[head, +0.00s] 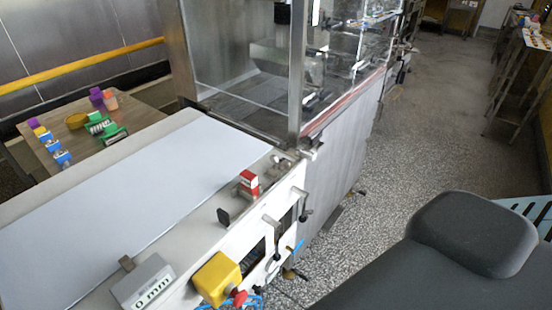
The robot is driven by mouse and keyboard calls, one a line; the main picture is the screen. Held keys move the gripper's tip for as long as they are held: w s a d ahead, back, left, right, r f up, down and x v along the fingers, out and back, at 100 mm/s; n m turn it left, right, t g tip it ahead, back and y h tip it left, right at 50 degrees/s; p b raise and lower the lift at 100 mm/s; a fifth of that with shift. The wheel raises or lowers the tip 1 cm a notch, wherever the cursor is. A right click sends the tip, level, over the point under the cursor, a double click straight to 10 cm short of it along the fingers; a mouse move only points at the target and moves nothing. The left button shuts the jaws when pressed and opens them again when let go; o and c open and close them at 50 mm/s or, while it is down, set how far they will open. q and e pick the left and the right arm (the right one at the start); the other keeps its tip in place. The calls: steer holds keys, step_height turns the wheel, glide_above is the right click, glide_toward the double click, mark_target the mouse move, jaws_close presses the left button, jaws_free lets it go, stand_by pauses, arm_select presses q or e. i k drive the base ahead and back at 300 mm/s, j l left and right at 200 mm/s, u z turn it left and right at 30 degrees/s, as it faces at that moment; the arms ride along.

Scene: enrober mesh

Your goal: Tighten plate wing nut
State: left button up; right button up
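Neither gripper shows in the head view. A long machine with a pale flat bed (140,200) runs from the lower left toward the back. Small metal fittings (281,163) sit on its right rail near the glass housing; they are too small to tell whether one is the plate wing nut. Metal levers with dark knobs (272,228) stick out from the machine's right side. A red and white block (248,184) and a small dark plate (223,217) stand on the rail. A grey block marked "0 mm" (145,285) sits at the near end.
A yellow box with a red knob (216,279) juts from the machine's near right side. A glass housing (245,75) rises beyond the bed. A wooden table (75,160) with coloured items stands left.

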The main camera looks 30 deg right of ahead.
mark_target(281, 167)
steer(key=k+l, duration=0.45)
steer(key=l, duration=0.25)
steer(key=z, duration=1.6)
